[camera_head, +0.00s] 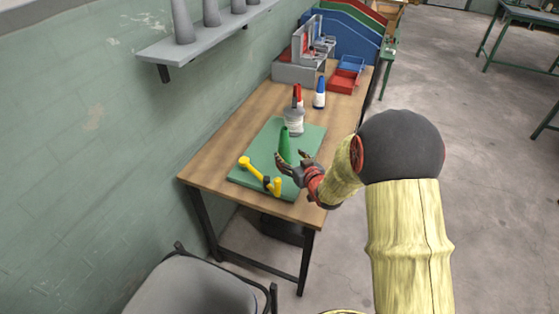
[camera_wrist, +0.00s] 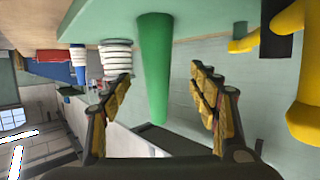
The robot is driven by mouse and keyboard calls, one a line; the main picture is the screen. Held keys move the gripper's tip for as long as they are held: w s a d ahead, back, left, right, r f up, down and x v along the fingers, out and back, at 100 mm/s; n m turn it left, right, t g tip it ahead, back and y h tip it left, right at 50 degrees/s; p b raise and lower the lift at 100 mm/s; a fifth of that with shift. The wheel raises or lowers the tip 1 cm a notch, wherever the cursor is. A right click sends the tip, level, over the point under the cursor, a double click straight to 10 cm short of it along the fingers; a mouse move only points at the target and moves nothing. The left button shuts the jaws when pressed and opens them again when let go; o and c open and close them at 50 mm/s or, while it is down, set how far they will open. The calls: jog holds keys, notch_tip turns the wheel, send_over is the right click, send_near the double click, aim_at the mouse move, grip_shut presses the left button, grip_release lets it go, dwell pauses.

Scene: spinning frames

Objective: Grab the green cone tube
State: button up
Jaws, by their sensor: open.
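The green cone tube (camera_head: 284,146) stands upright on a green mat (camera_head: 265,140) on the wooden table. My gripper (camera_head: 293,167) is open, just in front of the cone, to its lower right in the head view. In the wrist view, which is turned over, the green cone tube (camera_wrist: 155,65) hangs between the two spread fingers of my gripper (camera_wrist: 160,105). The fingers look apart from it on both sides. I cannot tell exactly how deep the cone is between them.
A yellow tool (camera_head: 262,177) lies on the mat's near left part. A grey-white container (camera_head: 293,121) stands behind the cone, with a red bottle (camera_head: 298,94) and a white-blue bottle (camera_head: 320,93) beyond. Red (camera_head: 342,81) and blue (camera_head: 352,64) bins are at the back. A grey chair (camera_head: 195,288) stands in front.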

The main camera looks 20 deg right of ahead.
aim_at(286, 152)
jog(key=shift+f, duration=0.35)
jog(key=shift+w+a+f, duration=0.1)
jog(key=shift+w, duration=0.15)
jog(key=b+x, duration=0.1)
jog(key=x, duration=0.1)
jog(key=b+x, duration=0.1)
jog(key=x, duration=0.3)
jog(key=shift+d+b, duration=0.35)
jog(key=shift+b, duration=0.05)
jog(key=shift+w+f, duration=0.1)
jog(key=shift+w, duration=0.45)
jog(key=shift+c, duration=0.9)
jog(key=c, duration=1.1)
jog(key=shift+c, duration=0.2)
